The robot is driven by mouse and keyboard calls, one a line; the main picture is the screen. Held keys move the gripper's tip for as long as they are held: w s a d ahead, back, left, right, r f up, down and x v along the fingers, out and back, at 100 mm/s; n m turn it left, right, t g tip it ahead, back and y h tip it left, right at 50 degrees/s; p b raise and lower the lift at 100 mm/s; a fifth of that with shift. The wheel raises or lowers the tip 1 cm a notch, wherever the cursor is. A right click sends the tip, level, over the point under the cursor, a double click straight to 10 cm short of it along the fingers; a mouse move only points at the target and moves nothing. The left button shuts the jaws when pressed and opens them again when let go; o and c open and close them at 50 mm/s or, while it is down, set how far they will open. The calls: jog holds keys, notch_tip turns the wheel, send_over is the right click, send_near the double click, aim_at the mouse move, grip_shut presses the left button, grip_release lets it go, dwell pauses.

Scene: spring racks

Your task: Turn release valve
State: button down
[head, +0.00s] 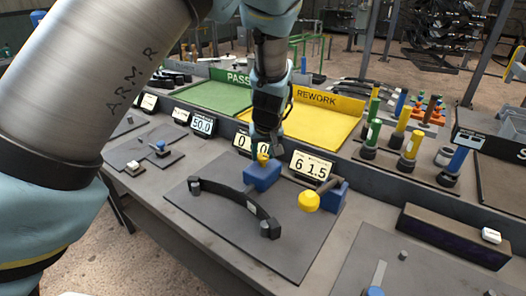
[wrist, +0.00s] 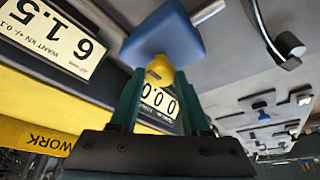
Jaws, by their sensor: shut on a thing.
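My gripper (head: 264,150) reaches down to the test plate and is shut on a yellow knob (wrist: 160,72). In the wrist view its two green fingers stand on either side of the knob. The knob sits on a blue block (wrist: 163,35), which also shows in the head view (head: 262,177). A second, larger yellow knob (head: 309,201) stands at the right, beside another blue block (head: 332,194). No label shows which knob is the release valve. The gripper partly hides the held knob in the head view.
A black curved spring (head: 240,200) lies on the grey plate. A display reading 61.5 (head: 311,166) and a partly covered one (head: 243,141) stand behind. The green PASS tray (head: 217,96) and yellow REWORK tray (head: 318,122) lie beyond. Colored posts (head: 412,145) stand at the right.

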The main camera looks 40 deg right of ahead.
aim_at(266, 176)
dwell(0.3)
jog(key=shift+c, duration=1.8)
grip_release()
jog(key=b+v, duration=0.2)
jog(key=v, duration=0.8)
jog(key=shift+s+r, duration=0.15)
jog(key=shift+r, duration=0.2)
